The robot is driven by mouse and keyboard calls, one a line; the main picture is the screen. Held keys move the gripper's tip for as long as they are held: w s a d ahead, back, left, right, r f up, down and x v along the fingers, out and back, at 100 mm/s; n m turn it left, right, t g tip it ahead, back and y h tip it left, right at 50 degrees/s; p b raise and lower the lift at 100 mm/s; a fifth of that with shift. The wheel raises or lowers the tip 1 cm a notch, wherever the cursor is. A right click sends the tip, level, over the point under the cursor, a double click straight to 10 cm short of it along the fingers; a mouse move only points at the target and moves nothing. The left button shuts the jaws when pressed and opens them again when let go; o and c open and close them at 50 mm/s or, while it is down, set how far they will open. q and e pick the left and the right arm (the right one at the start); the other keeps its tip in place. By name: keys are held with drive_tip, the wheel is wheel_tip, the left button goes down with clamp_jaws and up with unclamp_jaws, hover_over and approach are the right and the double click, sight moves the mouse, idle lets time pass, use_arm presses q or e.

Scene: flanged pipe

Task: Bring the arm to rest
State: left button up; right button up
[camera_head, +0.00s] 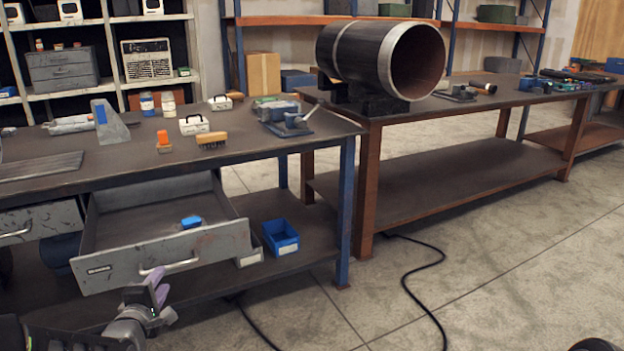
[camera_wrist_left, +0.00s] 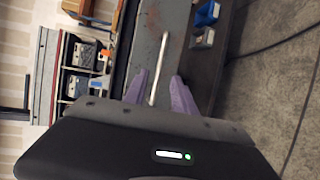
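My left gripper (camera_head: 157,284) is low at the left in the head view, just in front of an open grey drawer (camera_head: 205,245). In the left wrist view its two purple fingers (camera_wrist_left: 160,88) stand apart with nothing gripped between them. The drawer's pale bar handle (camera_head: 169,265) shows beyond the fingers, and it also shows in the left wrist view (camera_wrist_left: 159,68). I cannot tell the exact gap between fingertips and handle. My right gripper is not in view.
The drawer juts from under the left workbench (camera_head: 240,150), with a blue item (camera_head: 191,221) inside. A blue bin (camera_head: 281,237) sits on the lower shelf. A large pipe (camera_head: 350,50) rests on the right bench. Black cable crosses open floor (camera_head: 470,270).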

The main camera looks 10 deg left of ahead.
use_arm(q)
drive_tip(key=s+d+f+m+g+h, duration=0.1)
drive_tip(key=s+d+f+m+g, duration=0.15)
drive_tip(key=f, duration=0.35)
drive_tip(key=s+d+f+m+g, duration=0.1)
drive_tip(key=s+f+m, duration=0.1)
drive_tip(key=f+m, duration=0.3)
drive_tip(key=s+d+f+m+g+h, duration=0.35)
drive_tip(key=s+d+f, duration=0.25)
drive_tip(key=d+f, duration=0.5)
drive_tip(key=s+d+f+m+g+h, duration=0.2)
drive_tip(key=s+d+f+m+g, duration=0.25)
drive_tip(key=s+d+f, duration=0.6)
drive_tip(key=s+d+f+m+g+h, duration=0.1)
drive_tip(key=s+d+f+m+g, duration=0.1)
drive_tip(key=s+d, duration=0.4)
drive_tip(key=s+d+f+m+g+h, duration=0.1)
drive_tip(key=s+d+m+g, duration=0.15)
drive_tip(key=d, duration=0.65)
wheel_tip(320, 180, up, 18)
drive_tip(key=t+p, duration=0.1)
drive_tip(key=p, duration=1.7)
drive_tip(key=shift+a+r, duration=0.15)
drive_tip(key=shift+a, duration=0.05)
